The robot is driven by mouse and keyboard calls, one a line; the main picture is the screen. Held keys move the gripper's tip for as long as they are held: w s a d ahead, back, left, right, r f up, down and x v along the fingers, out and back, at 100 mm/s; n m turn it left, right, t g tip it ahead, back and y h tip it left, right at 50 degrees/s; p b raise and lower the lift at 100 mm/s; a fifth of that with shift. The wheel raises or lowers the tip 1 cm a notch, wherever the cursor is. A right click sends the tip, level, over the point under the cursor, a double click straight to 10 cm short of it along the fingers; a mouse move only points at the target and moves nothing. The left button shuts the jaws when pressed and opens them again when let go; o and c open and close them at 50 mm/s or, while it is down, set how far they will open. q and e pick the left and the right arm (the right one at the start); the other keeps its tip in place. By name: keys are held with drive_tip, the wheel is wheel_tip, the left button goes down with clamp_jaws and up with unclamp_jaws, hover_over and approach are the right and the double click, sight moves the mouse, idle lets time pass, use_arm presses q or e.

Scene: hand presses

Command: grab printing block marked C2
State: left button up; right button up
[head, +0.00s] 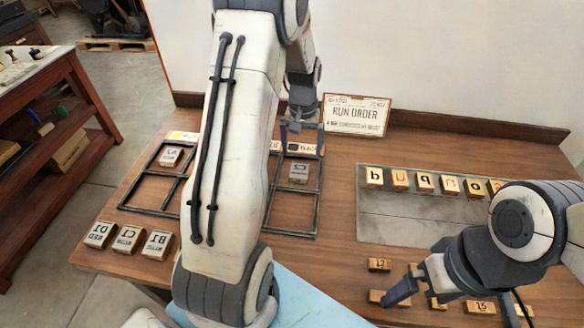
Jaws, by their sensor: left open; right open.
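I cannot pick out a block clearly marked C2. A block (171,156) with an unclear mark sits in the left dark frame (150,190). A greyer block (299,173), its mark also too small to read, sits in the right frame (291,232). Several blocks stand at the table's left front; they seem to read D1 (100,234), C1 (128,239) and B1 (157,244). My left gripper (301,128) is open and empty, behind the greyer block near the back of the table. My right gripper (400,285) is open beside small number tiles at the front right.
My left arm covers the middle of the table and parts of both frames. A run order sign (357,115) stands at the back. A grey tray (405,232) with letter tiles (400,180) lies at the right. Number tiles (481,307) lie in front of it.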

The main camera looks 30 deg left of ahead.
sight(299, 170)
use_arm(q)
wheel_tip(299, 170, down, 3)
drive_tip(key=shift+w+d+f, duration=0.1)
drive_tip(key=shift+f, duration=0.05)
drive_tip(key=shift+a+f+p, duration=0.2)
drive_tip(key=shift+f+p, duration=0.05)
drive_tip(key=shift+f, duration=1.1)
drive_tip(key=shift+a+f+p, duration=0.15)
drive_tip(key=shift+f+p, duration=0.1)
drive_tip(key=shift+f, duration=1.05)
drive_tip(key=c, duration=1.5)
drive_tip(key=shift+o, duration=0.2)
drive_tip(key=shift+r, duration=0.15)
